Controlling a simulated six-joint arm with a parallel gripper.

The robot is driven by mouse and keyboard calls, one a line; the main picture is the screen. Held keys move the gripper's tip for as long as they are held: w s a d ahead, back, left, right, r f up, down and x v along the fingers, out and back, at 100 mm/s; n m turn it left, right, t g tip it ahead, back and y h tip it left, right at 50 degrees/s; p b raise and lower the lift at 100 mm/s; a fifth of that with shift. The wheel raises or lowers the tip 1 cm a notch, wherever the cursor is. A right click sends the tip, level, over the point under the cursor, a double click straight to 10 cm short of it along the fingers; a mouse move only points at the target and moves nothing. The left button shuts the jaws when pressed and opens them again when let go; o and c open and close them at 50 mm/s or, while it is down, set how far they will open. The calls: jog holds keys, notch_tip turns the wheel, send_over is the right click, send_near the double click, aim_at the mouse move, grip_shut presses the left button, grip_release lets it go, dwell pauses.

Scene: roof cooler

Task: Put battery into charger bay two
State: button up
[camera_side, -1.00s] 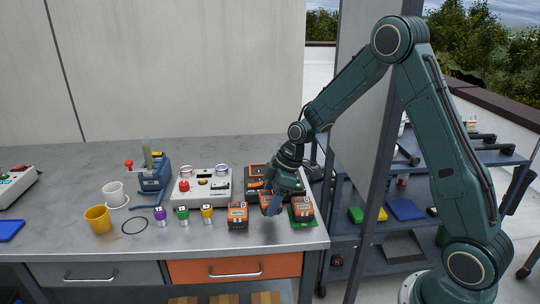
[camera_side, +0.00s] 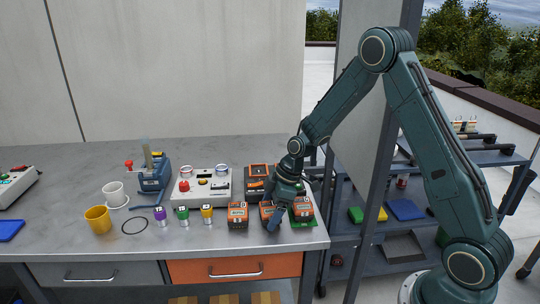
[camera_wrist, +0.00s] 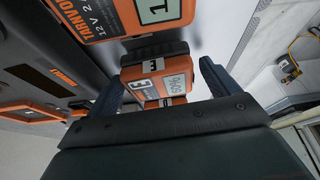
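Three orange-and-black batteries stand along the bench's front right: a left one (camera_side: 238,215), a middle one (camera_side: 266,209) and a right one (camera_side: 303,209) on a green mat (camera_side: 303,223). My gripper (camera_side: 274,222) is low at the middle battery and partly covers it. In the wrist view, a battery marked 3 and 60% (camera_wrist: 160,85) lies between the blue fingers of my gripper (camera_wrist: 160,88), with a visible gap at the right finger. Another battery marked 1 (camera_wrist: 140,14) shows beyond it. The orange-and-black charger (camera_side: 259,171) is behind the batteries; its bays are partly hidden by my arm.
A grey box with a red button (camera_side: 203,187) stands left of the charger. Purple, green and yellow-topped cylinders (camera_side: 183,217) stand left of the batteries. A yellow mug (camera_side: 98,219), white cup (camera_side: 113,193) and blue clamp-like tool (camera_side: 153,180) are further left. A metal post (camera_side: 375,180) rises at the right.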

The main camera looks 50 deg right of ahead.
dwell(0.3)
jog(key=v, duration=1.3)
jog(key=shift+s+r, duration=0.3)
jog(key=shift+r, duration=0.05)
